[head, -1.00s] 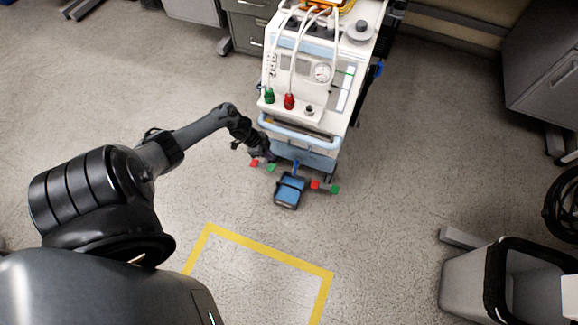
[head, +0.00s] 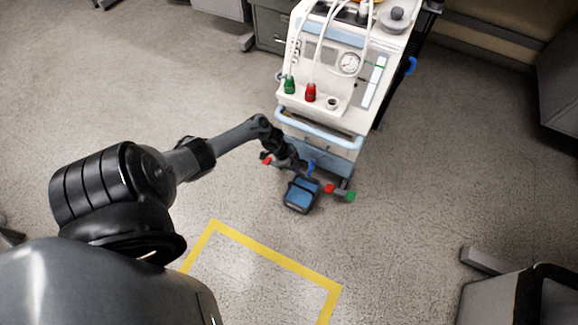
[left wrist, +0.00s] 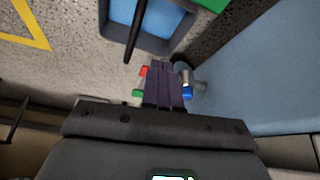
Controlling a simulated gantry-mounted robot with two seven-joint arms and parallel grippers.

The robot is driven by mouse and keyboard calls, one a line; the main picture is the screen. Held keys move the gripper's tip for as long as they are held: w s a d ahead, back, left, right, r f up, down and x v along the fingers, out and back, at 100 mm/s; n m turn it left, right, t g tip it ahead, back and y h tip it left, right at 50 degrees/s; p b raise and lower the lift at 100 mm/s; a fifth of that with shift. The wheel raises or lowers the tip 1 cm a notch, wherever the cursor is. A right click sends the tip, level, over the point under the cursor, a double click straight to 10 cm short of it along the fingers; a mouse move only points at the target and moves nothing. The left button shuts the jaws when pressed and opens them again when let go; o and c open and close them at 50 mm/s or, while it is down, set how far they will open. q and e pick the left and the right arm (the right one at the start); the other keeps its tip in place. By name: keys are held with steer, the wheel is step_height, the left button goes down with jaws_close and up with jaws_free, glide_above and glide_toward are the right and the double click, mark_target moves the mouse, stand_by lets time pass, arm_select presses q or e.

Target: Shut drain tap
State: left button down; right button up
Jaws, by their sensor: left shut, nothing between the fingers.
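The drain tap (head: 311,167) shows as a small blue piece low on the front of the white and pale blue machine (head: 325,140), just above the bucket. In the left wrist view its blue part (left wrist: 187,91) lies just right of my fingers, partly hidden by them. I cannot tell whether they touch it. My left gripper (head: 296,166) is shut and empty, low beside the tap on its left. Its dark fingers (left wrist: 163,86) are together in the left wrist view. My right gripper is out of view.
A dark-rimmed bucket with a blue inside (head: 301,194) stands on the floor below the tap. Yellow tape (head: 270,251) marks the open floor in front. A grey bin (head: 500,300) stands at right.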

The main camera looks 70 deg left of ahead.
mark_target(310, 169)
arm_select(q)
steer(key=shift+w+d+r+b, duration=0.2)
steer(key=shift+w+d, duration=0.25)
steer(key=shift+w, duration=0.15)
steer(key=shift+w+d+r+b, duration=0.2)
steer(key=shift+w+d, duration=0.2)
steer(key=shift+w, duration=0.2)
